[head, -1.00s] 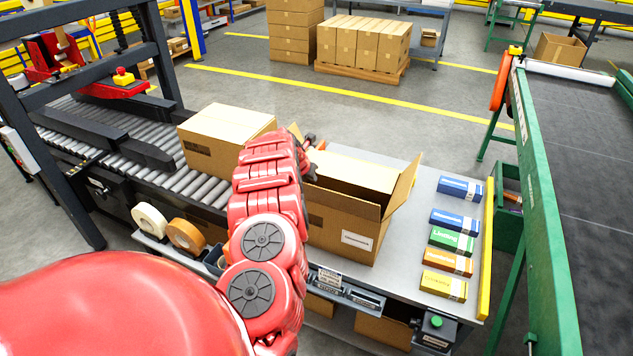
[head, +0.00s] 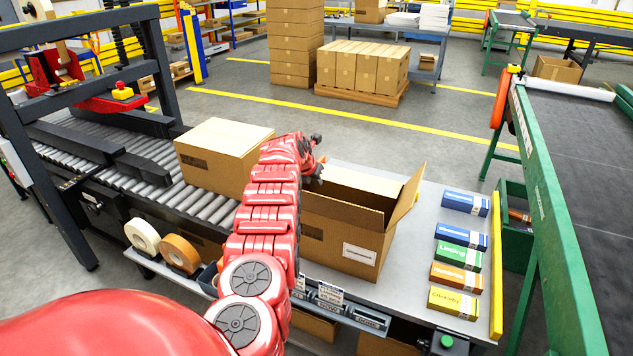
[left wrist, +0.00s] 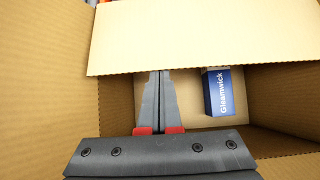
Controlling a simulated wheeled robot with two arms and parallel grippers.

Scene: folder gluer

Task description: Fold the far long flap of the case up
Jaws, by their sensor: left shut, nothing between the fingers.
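The open brown case (head: 340,238) stands on the grey packing table. Its right flap (head: 408,196) stands up and leans outward. Its far long flap (head: 362,181) leans inward over the far part of the opening; it also shows across the top of the left wrist view (left wrist: 190,35). A blue box (left wrist: 222,92) marked Gleamwick lies inside. My left gripper (head: 316,172) is at the case's left end, partly hidden by my wrist. Its fingers (left wrist: 160,74) are shut and empty, with their tips at the far flap's free edge; contact is unclear. My right gripper is out of view.
A closed carton (head: 222,150) sits on the roller conveyor, left of the case. Several small coloured boxes (head: 458,258) line the table's right side by a yellow edge (head: 497,265). A green-framed conveyor (head: 550,190) stands further right.

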